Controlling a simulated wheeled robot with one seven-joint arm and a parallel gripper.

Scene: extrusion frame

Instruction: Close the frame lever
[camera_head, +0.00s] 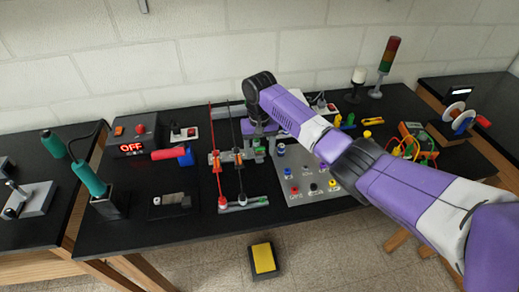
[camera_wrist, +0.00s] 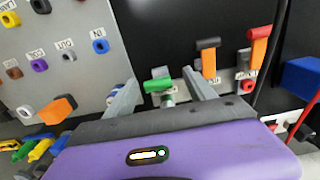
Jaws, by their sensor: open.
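The frame (camera_head: 243,205) stands at the middle of the black table, with a red rod and a black rod over it. Several levers sit along its rail. A green lever (camera_wrist: 158,86) lies between the spread fingers of my gripper (camera_wrist: 160,78) in the wrist view, apart from both as far as I can tell. Two orange levers (camera_wrist: 208,60) (camera_wrist: 258,45) stand to its right. In the head view my gripper (camera_head: 259,146) hangs at the frame's right end, and its fingertips are partly hidden by the arm. My gripper is open and empty.
A grey panel (camera_head: 294,188) with coloured sockets stands close right of the frame. A blue block with a red handle (camera_head: 170,154) lies to its left. A box reading OFF (camera_head: 131,148) stands farther left. A yellow pedal (camera_head: 263,258) is on the floor.

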